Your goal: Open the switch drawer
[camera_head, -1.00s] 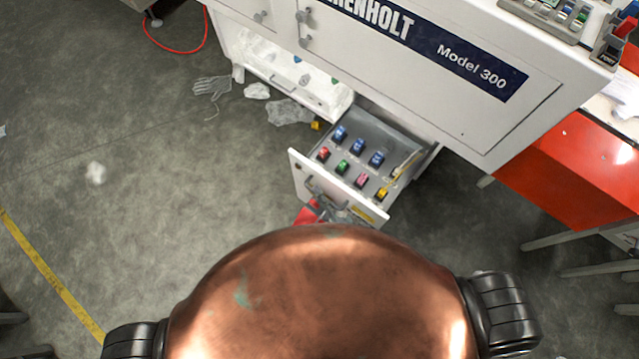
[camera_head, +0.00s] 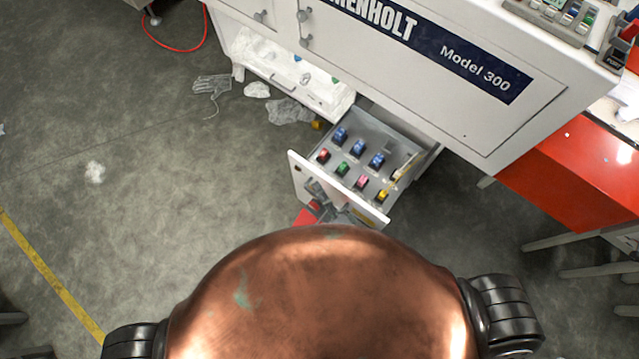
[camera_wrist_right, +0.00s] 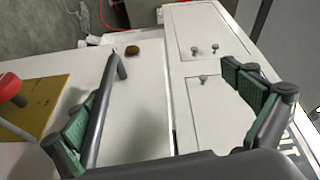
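The switch drawer (camera_head: 340,188) is pulled out from under the large white machine in the head view. Blue, red, green, pink and yellow switches (camera_head: 361,181) sit inside it. My right gripper (camera_wrist_right: 160,92) is open, with its green-padded fingers wide apart. In the right wrist view the drawer's grey bar handle (camera_wrist_right: 103,112) stands between the fingers, close to the left one; I cannot tell if they touch. In the head view grey gripper parts show at the drawer front, partly hidden by my copper body. My left gripper is not in view.
The white machine (camera_head: 420,75) stands behind the drawer, with an open lit bay (camera_head: 300,85) at its left. A glove (camera_head: 211,85) and crumpled film (camera_head: 289,111) lie on the floor. An orange-red cabinet (camera_head: 575,170) is at the right. The floor at left is mostly clear.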

